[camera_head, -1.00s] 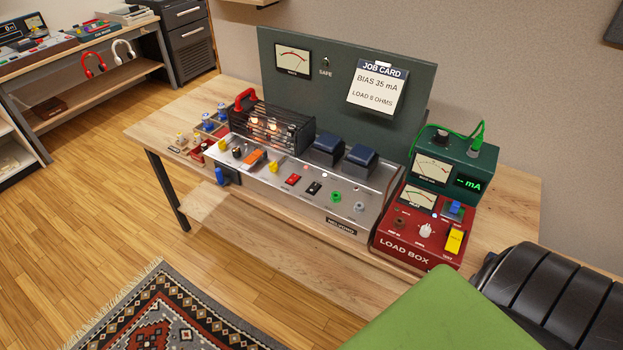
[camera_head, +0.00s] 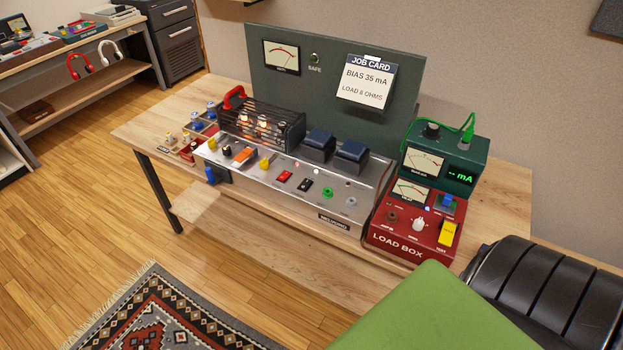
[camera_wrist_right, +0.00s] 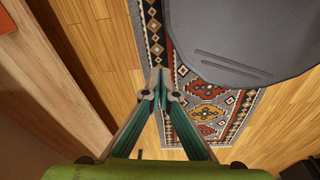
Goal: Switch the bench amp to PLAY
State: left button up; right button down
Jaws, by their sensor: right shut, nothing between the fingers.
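The bench amp (camera_head: 290,186) is a silver chassis on the wooden bench, with a caged set of glowing tubes (camera_head: 262,125) and two dark blue transformers on top. My right gripper (camera_wrist_right: 160,80) is shut and empty in the right wrist view, above the floor and rug beside the bench. Its fingers are not visible in the head view. My left gripper is not in view.
A red load box (camera_head: 410,225) and green bias meter (camera_head: 445,155) stand right of the amp. A job card (camera_head: 365,82) hangs on the back panel. A black padded seat (camera_head: 545,290) is at lower right. The rug (camera_head: 165,310) lies in front.

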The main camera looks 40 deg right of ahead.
jog(key=w+a+r+t+b, duration=0.1)
jog(key=w+a+r+b, duration=0.1)
jog(key=w+r, duration=0.8)
jog(key=w+d+r+t+b, duration=0.1)
jog(key=w+r, duration=0.2)
jog(key=r, duration=0.5)
jog(key=w+d+r+b, duration=0.1)
jog(key=w+d+r, duration=0.15)
jog(key=r, duration=0.65)
jog(key=w+d+r+n+t, duration=0.1)
jog(key=w+d+r, duration=0.5)
jog(key=w+d+r+n+t+y, duration=0.1)
jog(key=w+d+r, duration=0.5)
jog(key=w+d, duration=0.1)
jog(key=w+d+r+t+y, duration=0.1)
jog(key=w+d+r+t, duration=0.1)
jog(key=w+d+r, duration=0.4)
jog(key=shift+w+d+r+n+b, duration=0.2)
jog(key=shift+w+r+n+b, duration=0.15)
jog(key=shift+n+b, duration=0.05)
jog(key=w+d+r+t, duration=0.1)
jog(key=w+d+r, duration=0.2)
jog(key=r, duration=0.5)
jog(key=shift+w+d, duration=0.25)
jog(key=shift+d, duration=0.05)
jog(key=shift+f, duration=0.1)
